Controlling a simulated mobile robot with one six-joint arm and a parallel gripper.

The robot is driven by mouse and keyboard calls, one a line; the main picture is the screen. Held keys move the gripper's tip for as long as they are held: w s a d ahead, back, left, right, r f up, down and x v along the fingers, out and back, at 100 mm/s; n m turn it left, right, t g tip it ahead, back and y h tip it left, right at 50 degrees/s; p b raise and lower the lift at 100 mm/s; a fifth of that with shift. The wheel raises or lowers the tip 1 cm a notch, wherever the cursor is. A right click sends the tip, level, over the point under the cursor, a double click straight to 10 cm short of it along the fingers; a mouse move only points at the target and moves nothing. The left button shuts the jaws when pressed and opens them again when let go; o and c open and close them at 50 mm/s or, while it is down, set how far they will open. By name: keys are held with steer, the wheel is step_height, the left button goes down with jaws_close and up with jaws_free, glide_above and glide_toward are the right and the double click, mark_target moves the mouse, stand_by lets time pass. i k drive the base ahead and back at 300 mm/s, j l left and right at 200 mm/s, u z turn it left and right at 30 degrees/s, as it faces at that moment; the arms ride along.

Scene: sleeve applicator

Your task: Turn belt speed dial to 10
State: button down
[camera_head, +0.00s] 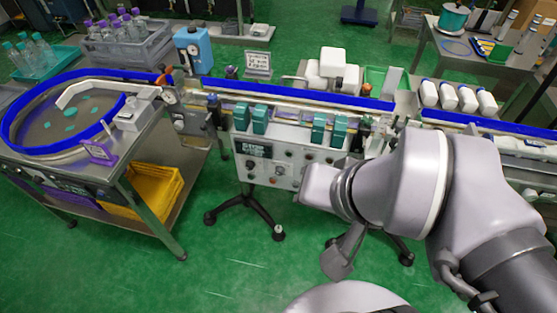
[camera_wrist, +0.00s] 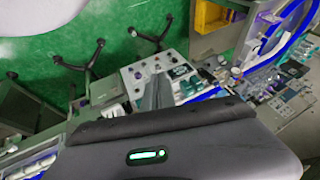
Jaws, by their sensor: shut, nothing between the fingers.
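The white control panel (camera_head: 243,176) hangs under the conveyor, with a dark display (camera_head: 253,149) and several small dark knobs (camera_head: 280,170). The labels are too small to read, so I cannot tell which knob is the belt speed dial or where it points. The panel also shows in the wrist view (camera_wrist: 131,72), turned on its side, beyond my fingers. My gripper (camera_wrist: 158,80) is shut and empty; its grey fingers overlap the panel's lower part in that view. Contact with a knob cannot be made out. In the head view my arm comes in from the right, beside the panel.
Teal cartons (camera_head: 319,130) stand above the panel. A round turntable with a blue rail (camera_head: 70,78) is at the left, with a yellow bin (camera_head: 153,196) below.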

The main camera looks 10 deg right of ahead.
mark_target(249, 165)
steer(key=i+j+z, duration=0.1)
steer(key=j+z, duration=0.25)
steer(key=j, duration=0.35)
steer(key=j+z, duration=0.3)
steer(key=j, duration=0.35)
steer(key=j+z, duration=0.35)
steer(key=j, duration=0.35)
steer(key=k+j+z, duration=0.3)
steer(key=j, duration=0.35)
steer(key=i+j, duration=0.05)
steer(key=i, duration=0.05)
